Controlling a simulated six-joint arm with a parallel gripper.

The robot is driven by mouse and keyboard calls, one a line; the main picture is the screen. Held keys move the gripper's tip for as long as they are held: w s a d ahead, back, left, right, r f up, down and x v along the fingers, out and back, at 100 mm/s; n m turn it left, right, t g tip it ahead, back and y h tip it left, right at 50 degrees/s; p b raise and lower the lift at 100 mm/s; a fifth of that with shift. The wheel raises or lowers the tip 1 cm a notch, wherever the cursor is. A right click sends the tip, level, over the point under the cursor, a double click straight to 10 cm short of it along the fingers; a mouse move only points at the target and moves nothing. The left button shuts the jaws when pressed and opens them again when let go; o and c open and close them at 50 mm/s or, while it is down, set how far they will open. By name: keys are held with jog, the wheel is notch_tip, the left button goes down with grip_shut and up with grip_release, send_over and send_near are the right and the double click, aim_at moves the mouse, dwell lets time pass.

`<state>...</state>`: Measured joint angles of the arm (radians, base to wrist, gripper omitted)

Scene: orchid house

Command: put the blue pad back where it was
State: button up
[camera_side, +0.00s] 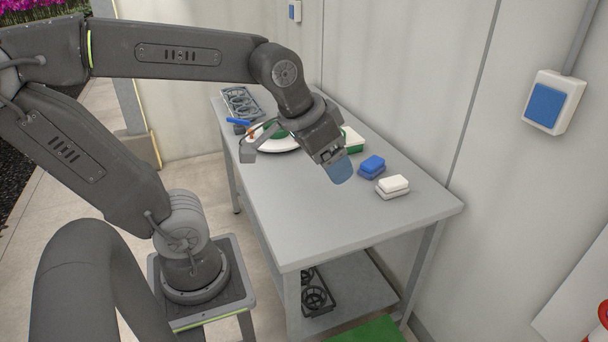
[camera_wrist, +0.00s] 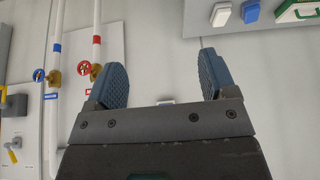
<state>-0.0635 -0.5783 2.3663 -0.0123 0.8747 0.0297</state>
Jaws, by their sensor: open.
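A blue pad (camera_side: 372,163), a small two-layered block, lies on the grey table (camera_side: 300,225) between a white pad and a green-and-white case. It also shows at the top right of the wrist view (camera_wrist: 251,11). My gripper (camera_side: 338,172) hangs over the table, left of the blue pad in the side view and apart from it. In the wrist view its two blue-grey ribbed fingers (camera_wrist: 164,86) stand wide apart with nothing between them. In the side view the near finger hides the other.
The white pad (camera_side: 393,184) lies nearest the table's front. The green-and-white case (camera_side: 353,140), a green-and-white round dish (camera_side: 260,144) and a rack (camera_side: 240,103) stand farther back. A wall box (camera_side: 546,105) has a blue face. The table's front part is clear.

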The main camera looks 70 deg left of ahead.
jog(key=s, duration=0.1)
jog(key=s+d+f, duration=0.1)
jog(key=s, duration=0.2)
jog(key=shift+s+d+f, duration=0.2)
jog(key=shift+s+f, duration=0.1)
jog(key=shift+f, duration=0.1)
dwell(0.9)
